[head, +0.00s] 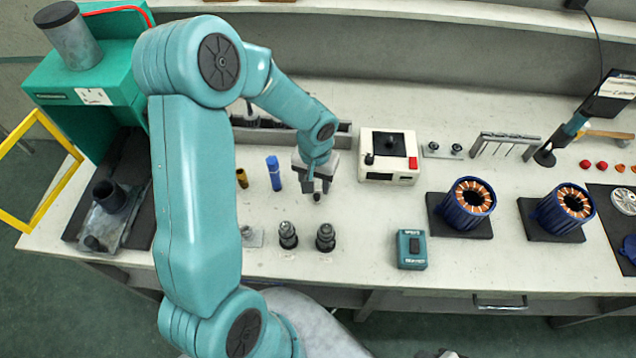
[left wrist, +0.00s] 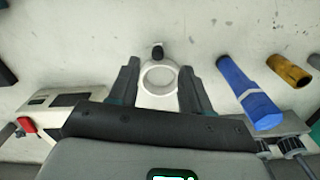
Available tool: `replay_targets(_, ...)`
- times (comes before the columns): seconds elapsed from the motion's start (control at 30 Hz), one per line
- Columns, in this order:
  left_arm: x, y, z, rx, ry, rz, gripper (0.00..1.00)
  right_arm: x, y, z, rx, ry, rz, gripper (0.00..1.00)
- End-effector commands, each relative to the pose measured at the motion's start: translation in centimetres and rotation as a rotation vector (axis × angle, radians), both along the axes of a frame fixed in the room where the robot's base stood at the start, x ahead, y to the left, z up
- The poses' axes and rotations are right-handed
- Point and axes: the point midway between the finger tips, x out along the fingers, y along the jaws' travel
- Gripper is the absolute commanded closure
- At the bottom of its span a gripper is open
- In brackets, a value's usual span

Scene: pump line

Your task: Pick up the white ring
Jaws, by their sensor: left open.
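The white ring (left wrist: 157,98) lies on the pale bench top in the left wrist view, between the two dark fingers of my left gripper (left wrist: 157,85). I see no finger touching it; there is a small gap on each side. A small dark knob (left wrist: 157,51) is at its far edge. In the head view my left gripper (head: 317,186) points down at the bench, right of the blue cylinder, and hides the ring. My left gripper is open. My right gripper is not in view.
Two dark fittings (head: 288,236) (head: 325,237) stand in front.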

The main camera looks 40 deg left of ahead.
Motion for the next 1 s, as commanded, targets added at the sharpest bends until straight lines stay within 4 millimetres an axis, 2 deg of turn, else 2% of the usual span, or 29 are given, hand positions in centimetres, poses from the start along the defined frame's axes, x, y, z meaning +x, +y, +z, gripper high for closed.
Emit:
replay_targets(0.17, 0.1, 0.0, -1.3, -0.002, 0.004, -0.001, 0.52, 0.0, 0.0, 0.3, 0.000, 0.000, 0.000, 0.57)
replay_targets(0.4, 0.3, -0.1, -5.1, -0.001, 0.003, 0.000, 0.52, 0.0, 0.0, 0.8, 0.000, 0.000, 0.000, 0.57)
replay_targets(0.7, 0.4, -0.1, -5.8, 0.000, -0.001, 0.001, 0.52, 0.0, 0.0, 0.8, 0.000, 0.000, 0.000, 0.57)
replay_targets(0.73, 0.4, -0.1, -5.8, 0.000, -0.001, 0.000, 0.58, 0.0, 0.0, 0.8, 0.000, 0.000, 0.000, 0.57)
replay_targets(0.87, 0.4, -0.1, -5.8, 0.000, 0.000, 0.000, 1.00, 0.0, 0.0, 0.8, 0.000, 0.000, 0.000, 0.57)
replay_targets(1.0, 0.4, -0.1, -5.7, 0.000, 0.000, 0.000, 1.00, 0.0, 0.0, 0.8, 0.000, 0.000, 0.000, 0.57)
